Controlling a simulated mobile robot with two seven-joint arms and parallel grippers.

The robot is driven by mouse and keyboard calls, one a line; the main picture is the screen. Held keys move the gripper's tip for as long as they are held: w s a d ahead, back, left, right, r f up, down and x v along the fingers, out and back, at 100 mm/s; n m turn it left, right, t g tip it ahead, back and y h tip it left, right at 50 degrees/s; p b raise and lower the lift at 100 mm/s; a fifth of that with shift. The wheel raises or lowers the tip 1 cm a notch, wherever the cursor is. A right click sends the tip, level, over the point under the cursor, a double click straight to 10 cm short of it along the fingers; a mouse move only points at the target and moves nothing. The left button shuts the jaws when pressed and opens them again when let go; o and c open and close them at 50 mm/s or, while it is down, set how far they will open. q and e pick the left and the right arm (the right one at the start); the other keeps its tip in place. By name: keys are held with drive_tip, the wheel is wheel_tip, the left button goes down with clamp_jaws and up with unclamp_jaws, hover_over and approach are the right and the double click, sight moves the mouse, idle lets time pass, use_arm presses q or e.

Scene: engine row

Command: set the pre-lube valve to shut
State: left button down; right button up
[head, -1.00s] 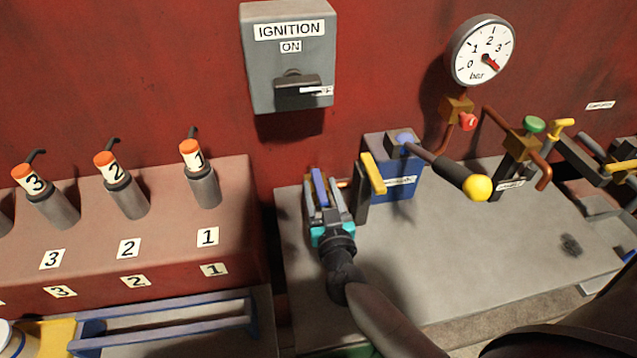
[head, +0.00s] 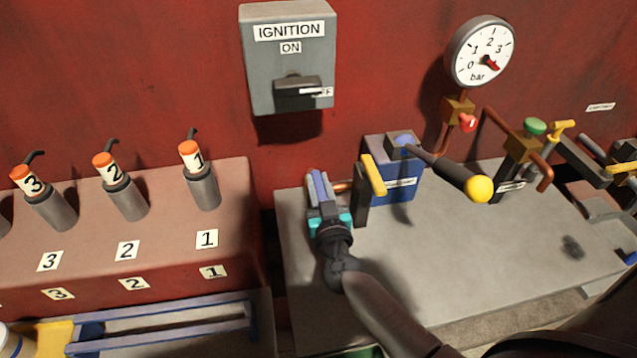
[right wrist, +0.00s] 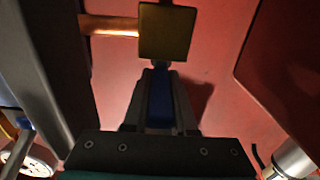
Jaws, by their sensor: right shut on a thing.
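A blue valve handle (head: 317,183) stands at the left end of a short copper pipe (head: 342,187), left of the blue box. My right gripper (head: 320,190) is shut on this handle from the front. In the right wrist view the blue handle (right wrist: 160,97) lies between the two fingers, below a brass block (right wrist: 165,32) on the copper pipe (right wrist: 108,27). The fingers hide part of the handle, and no label for this valve can be read. My left gripper is not in view.
Right of my gripper are a dark post with a yellow bar (head: 373,175) and the blue box (head: 400,200) with a long yellow-knobbed lever (head: 478,188). The ignition box (head: 290,60) hangs above. Numbered orange-topped plugs (head: 203,178) stand left. The grey bench (head: 430,260) is mostly clear in front.

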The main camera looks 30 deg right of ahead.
clamp_jaws()
idle(0.8)
